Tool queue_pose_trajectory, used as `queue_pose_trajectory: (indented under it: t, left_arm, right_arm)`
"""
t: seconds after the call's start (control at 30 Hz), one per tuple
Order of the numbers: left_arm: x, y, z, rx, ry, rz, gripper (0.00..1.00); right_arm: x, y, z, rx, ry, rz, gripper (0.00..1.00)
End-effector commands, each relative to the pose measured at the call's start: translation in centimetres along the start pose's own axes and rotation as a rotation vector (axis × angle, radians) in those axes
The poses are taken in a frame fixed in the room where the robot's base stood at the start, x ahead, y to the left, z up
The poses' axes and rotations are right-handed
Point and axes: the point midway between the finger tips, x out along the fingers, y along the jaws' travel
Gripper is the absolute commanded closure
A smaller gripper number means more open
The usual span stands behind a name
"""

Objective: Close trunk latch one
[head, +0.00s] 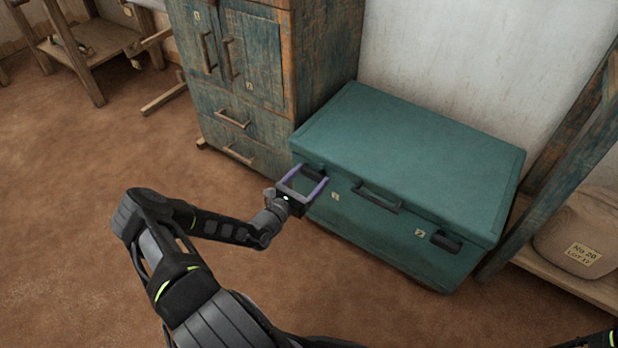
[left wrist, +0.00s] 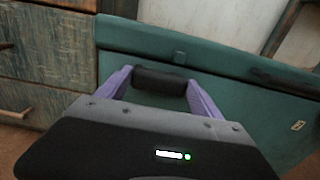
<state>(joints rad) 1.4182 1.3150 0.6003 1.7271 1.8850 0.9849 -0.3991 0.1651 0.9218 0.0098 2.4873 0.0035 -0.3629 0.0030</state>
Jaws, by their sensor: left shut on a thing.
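The teal trunk (head: 420,150) stands against the wall with its lid down. Latch one is a dark block (head: 313,169) at the front's left end, by the small label 1 (head: 335,197). My left gripper (head: 307,181) reaches it from the front, its purple fingers on either side. In the left wrist view the dark latch (left wrist: 160,80) lies between the fingertips, and the gripper is shut on it. Whether the latch is fastened cannot be told. Latch two (head: 446,241) is dark, near the front's right end. My right gripper is not in view.
A dark handle (head: 378,199) is at the trunk's front middle. A worn blue-green cabinet (head: 250,60) stands close to the trunk's left. A wooden shelf with a labelled sack (head: 582,235) is at the right. The brown floor in front is clear.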

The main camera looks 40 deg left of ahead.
Motion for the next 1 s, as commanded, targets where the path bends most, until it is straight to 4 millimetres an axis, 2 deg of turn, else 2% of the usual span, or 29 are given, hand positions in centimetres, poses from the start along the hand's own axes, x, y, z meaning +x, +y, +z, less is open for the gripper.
queue_pose_trajectory:
  t: [0.1, 0.47, 0.77, 1.0]
  left_arm:
    - [0.0, 0.0, 0.0, 0.000, 0.000, 0.000, 0.65]
    - [0.0, -0.1, 0.3, 0.043, 0.001, -0.002, 0.65]
    - [0.0, -0.2, 0.9, 0.204, 0.002, -0.002, 0.65]
    - [0.0, -0.4, 1.4, 0.413, 0.001, -0.002, 0.65]
  right_arm:
    - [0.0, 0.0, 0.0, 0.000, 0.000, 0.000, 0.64]
    - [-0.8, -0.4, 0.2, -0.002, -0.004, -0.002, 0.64]
    - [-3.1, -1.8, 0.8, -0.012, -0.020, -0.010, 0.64]
    - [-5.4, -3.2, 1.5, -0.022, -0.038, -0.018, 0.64]
